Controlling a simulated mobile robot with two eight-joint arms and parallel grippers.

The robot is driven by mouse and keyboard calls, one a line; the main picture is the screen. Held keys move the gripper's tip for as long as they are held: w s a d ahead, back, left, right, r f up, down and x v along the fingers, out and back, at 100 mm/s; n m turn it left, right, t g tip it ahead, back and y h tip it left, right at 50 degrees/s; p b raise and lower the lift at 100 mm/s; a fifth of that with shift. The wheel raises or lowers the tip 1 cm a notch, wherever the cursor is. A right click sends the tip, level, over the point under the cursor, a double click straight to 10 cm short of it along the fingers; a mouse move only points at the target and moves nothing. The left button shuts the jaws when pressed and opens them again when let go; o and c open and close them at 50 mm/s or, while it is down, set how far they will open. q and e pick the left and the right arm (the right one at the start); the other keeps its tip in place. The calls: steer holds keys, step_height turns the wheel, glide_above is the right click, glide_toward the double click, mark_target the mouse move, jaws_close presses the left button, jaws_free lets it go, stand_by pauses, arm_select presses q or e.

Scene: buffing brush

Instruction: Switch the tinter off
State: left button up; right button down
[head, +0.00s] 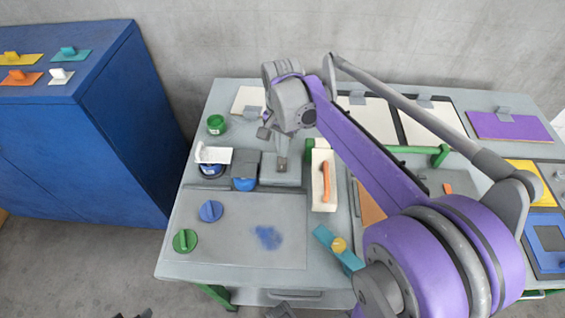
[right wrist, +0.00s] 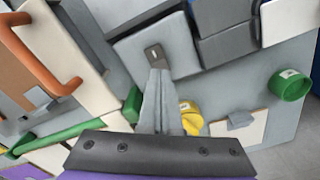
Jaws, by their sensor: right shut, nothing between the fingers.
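The tinter appears to be the grey box unit (head: 281,170) left of the table's middle, with a dark blocky part and a blue pot (head: 243,184) beside it. In the right wrist view its light grey top (right wrist: 185,50) carries a small dark switch plate (right wrist: 154,52). My right gripper (head: 282,158) is over this top. Its fingers (right wrist: 156,72) are shut and empty, with the tips at or just in front of the switch plate; I cannot tell whether they touch. The switch's position is partly hidden by the fingertips. Dark tips (head: 135,314) at the bottom edge may be my left gripper.
A board with an orange handle (head: 325,182) stands right of the unit. A green can (head: 216,124) and a white-topped pot (head: 212,160) are to its left. Blue and green knobs (head: 184,240) sit on the front panel. A blue cabinet (head: 130,130) stands at left.

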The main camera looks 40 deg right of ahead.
mark_target(282, 161)
steer(key=shift+f+b, duration=0.8)
steer(key=shift+f, duration=0.55)
stand_by(0.4)
steer(key=shift+r, duration=0.15)
steer(key=shift+r+p, duration=2.5)
steer(key=shift+r, duration=0.95)
steer(key=s+a+f+n+t, duration=0.1)
steer(key=s+a+f+n, duration=0.1)
steer(key=s+a+n, duration=0.2)
steer(key=s+a+f+n+t, duration=0.2)
steer(key=s+a+f+n, duration=0.1)
steer(key=s+a+n, duration=0.1)
steer(key=s+a+f+n+t, duration=0.2)
steer(key=s+a+n, duration=0.2)
steer(key=a+n, duration=0.1)
steer(key=shift+s+a+f+n, duration=0.15)
steer(key=shift+s+f+n, duration=0.1)
steer(key=shift+n, duration=0.25)
steer(key=shift+w, duration=0.1)
